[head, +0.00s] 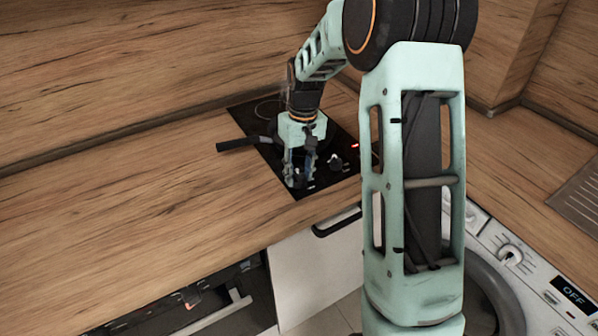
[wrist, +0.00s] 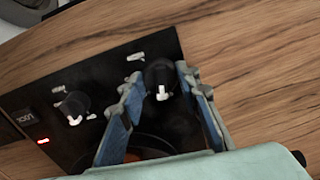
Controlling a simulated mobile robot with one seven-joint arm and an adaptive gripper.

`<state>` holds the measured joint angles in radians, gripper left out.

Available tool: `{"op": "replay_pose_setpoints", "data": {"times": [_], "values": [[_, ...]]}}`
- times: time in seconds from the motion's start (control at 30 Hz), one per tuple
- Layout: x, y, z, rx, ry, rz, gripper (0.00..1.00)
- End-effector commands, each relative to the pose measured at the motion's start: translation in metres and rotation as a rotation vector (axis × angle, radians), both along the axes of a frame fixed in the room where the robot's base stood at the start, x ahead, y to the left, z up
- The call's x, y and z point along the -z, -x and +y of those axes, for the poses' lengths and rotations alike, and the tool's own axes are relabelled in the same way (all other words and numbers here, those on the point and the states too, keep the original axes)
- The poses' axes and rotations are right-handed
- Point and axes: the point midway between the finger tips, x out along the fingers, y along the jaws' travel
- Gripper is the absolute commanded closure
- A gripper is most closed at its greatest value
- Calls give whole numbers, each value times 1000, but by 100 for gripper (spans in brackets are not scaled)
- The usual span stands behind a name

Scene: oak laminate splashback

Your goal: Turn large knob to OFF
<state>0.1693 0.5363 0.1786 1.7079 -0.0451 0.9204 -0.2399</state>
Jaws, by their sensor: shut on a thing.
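A black hob (head: 322,178) is set into the wooden worktop and carries two dark knobs with white pointers near its front edge. My gripper (head: 297,180) reaches down to the front-left knob. In the wrist view my gripper (wrist: 158,78) has its blue-grey fingers on either side of this knob (wrist: 161,76), shut on it. The white pointer of this knob faces down in that view. The other knob (wrist: 73,106) stands free to the left; it also shows in the head view (head: 337,164). I cannot tell from size which is the large one.
A pan's dark handle (head: 245,144) sticks out left over the worktop (head: 130,200). A red light (head: 354,146) glows on the hob. At lower right is a washing machine (head: 480,262) with a white dial (head: 510,256) and a display reading OFF (head: 573,296).

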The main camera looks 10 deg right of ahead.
Motion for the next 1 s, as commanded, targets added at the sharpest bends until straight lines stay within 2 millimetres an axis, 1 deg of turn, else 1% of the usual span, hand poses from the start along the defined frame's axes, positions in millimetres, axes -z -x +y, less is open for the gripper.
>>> {"op": "replay_pose_setpoints", "data": {"times": [0.2, 0.4, 0.63, 1.0], "values": [[-1, -1, 0, -144, 0, -2, 94], [-1, -1, 0, -226, 0, -3, 94], [-1, -1, 0, -268, 0, -2, 94], [-1, -1, 0, -274, 1, -3, 94]]}}
